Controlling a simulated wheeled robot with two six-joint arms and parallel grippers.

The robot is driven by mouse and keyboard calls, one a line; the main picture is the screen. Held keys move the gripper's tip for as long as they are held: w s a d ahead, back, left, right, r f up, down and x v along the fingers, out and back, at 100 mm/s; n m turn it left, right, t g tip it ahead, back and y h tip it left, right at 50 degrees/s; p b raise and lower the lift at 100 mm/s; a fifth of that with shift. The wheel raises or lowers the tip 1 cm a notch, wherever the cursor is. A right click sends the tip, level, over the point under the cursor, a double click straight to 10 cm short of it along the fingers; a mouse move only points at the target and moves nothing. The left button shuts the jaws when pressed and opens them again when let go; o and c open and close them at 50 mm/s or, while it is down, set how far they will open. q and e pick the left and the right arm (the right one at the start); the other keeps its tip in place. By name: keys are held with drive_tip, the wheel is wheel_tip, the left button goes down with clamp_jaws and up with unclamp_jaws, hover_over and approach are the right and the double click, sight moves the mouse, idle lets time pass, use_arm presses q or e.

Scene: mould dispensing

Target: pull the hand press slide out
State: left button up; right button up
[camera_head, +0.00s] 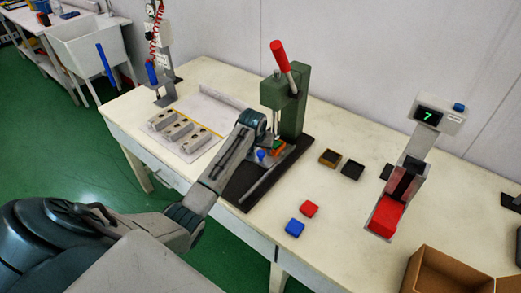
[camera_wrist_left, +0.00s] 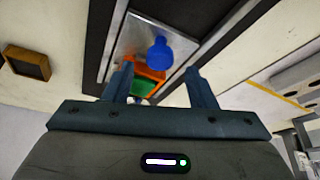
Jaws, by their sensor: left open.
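The green hand press (camera_head: 292,98), with a red lever, stands on a dark base plate. Its metal slide (camera_wrist_left: 125,44) has a blue knob (camera_head: 261,155); the knob also shows in the left wrist view (camera_wrist_left: 159,54). An orange and green piece (camera_wrist_left: 145,77) is by the knob; the same orange shows under the press in the head view (camera_head: 279,146). My left gripper (camera_wrist_left: 160,76) is open, its fingers pointing toward the slide, with the knob just beyond and between the fingertips in the picture. No contact shows. My right gripper is out of view.
Three grey moulds (camera_head: 180,132) lie left of the press. A stand with a display reading 7 (camera_head: 428,115) and a cardboard box (camera_head: 455,272) are farther right.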

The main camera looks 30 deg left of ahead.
sight(261, 152)
use_arm(q)
drive_tip(key=shift+x, duration=1.6)
clamp_jaws()
